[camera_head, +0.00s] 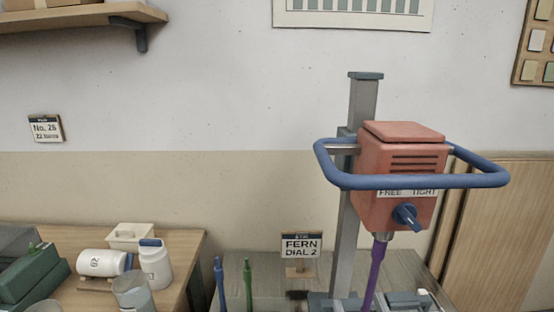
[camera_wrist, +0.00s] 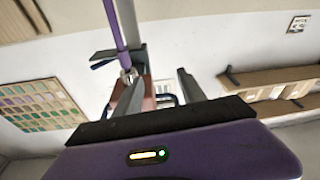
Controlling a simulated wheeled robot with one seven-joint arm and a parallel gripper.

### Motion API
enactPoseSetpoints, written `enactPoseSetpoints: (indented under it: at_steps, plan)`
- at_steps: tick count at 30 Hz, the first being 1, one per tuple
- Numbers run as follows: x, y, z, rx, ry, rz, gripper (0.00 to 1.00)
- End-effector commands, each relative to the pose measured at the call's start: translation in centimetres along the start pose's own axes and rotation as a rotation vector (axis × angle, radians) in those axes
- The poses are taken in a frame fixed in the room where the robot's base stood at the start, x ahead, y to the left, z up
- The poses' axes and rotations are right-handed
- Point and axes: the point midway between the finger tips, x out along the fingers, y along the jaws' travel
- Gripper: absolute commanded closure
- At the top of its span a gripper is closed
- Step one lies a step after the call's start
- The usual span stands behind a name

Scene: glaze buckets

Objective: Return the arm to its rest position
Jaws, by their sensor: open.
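My gripper (camera_wrist: 158,88) shows only in the wrist view. Its two grey fingers stand apart with nothing between their tips, and the dark purple gripper body fills the bottom. My arm is not visible in the head view. The mixer's red head (camera_head: 400,165), with a blue guard bar (camera_head: 420,182) and blue dial knob (camera_head: 406,215), hangs on a grey column at the right. A purple shaft (camera_head: 374,275) runs down from the head. In the tilted wrist view, part of the red head (camera_wrist: 149,103) shows beyond the fingers. I cannot tell the distance between them.
A wooden table (camera_head: 185,262) at the left bears a white jar (camera_head: 155,265), a lying jar (camera_head: 100,262) and a green box. A "FERN DIAL 2" sign (camera_head: 300,247) stands by the column. A wall shelf (camera_head: 75,17) is at the upper left.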

Motion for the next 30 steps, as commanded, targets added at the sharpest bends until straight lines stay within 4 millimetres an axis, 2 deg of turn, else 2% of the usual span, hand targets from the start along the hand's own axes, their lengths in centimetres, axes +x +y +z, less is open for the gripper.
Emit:
enactPoseSetpoints:
  at_steps: [1,3,9,21,27,30]
  plan:
    - [-1.8,-0.1,1.2,0.001,-0.011,-0.017,0.52]
    - [-4.1,-0.1,2.3,0.005,-0.018,-0.039,0.52]
    - [-10.9,0.5,4.9,0.032,-0.056,-0.064,0.52]
    - [-24.9,3.1,8.0,0.110,-0.244,-0.009,0.52]
    - [-30.6,3.7,9.7,0.133,-0.394,0.024,0.52]
    - [-32.3,3.8,10.2,0.132,-0.442,0.031,0.52]
